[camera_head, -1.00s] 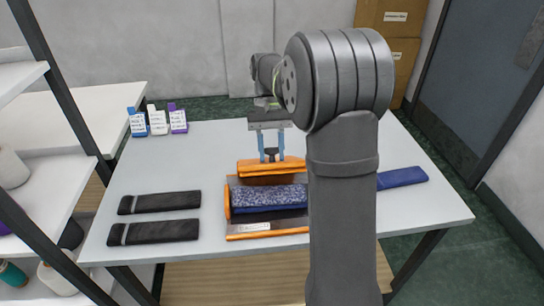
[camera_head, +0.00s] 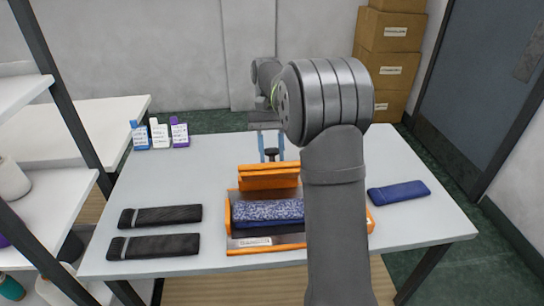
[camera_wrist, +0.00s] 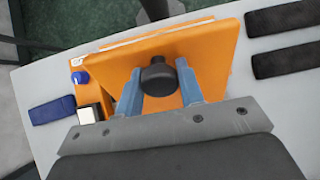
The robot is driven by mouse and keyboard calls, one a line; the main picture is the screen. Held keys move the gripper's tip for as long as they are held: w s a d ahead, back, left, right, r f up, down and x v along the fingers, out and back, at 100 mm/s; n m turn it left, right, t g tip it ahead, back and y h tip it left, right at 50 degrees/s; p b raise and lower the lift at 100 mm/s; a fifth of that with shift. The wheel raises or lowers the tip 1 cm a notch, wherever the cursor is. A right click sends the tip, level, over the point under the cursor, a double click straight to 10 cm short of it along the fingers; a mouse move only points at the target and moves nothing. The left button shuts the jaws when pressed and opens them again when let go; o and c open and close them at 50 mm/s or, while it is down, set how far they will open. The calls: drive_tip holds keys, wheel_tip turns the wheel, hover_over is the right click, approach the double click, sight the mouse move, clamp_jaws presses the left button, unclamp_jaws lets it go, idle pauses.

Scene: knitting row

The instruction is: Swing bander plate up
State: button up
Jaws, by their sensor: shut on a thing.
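The bander (camera_head: 236,246) is an orange and grey machine in the middle of the table, with a speckled blue-grey folded knit (camera_head: 268,210) lying in it. Its orange plate (camera_head: 268,178) stands tilted up at the back edge. My gripper (camera_head: 271,148) is behind the plate, its blue fingers around a black knob. In the wrist view the fingers (camera_wrist: 160,88) are shut on the round black knob (camera_wrist: 158,76), which stands out from the orange plate (camera_wrist: 205,50). My arm hides the bander's right part in the head view.
Two black folded knits (camera_head: 155,246) lie at left, and a blue folded one (camera_head: 398,191) at right. Several small bottles (camera_head: 159,134) stand at the back left. A shelf (camera_head: 45,215) stands left of the table. The table's back middle is clear.

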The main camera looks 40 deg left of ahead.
idle(0.3)
drive_tip(key=shift+w+a+r+t+y, duration=0.35)
drive_tip(key=shift+w+a, duration=0.25)
drive_tip(key=shift+w+a+r+t+y, duration=0.35)
drive_tip(key=shift+w+a, duration=0.2)
drive_tip(key=shift+w+a+r, duration=0.2)
drive_tip(key=shift+w+a, duration=0.4)
drive_tip(key=shift+w+a+r, duration=0.15)
drive_tip(key=shift+w+a, duration=0.4)
drive_tip(key=shift+w, duration=0.05)
drive_tip(key=shift+w+a+r+t+y, duration=0.1)
drive_tip(key=shift+w+a+t+y, duration=0.6)
drive_tip(key=shift+w+a, duration=0.5)
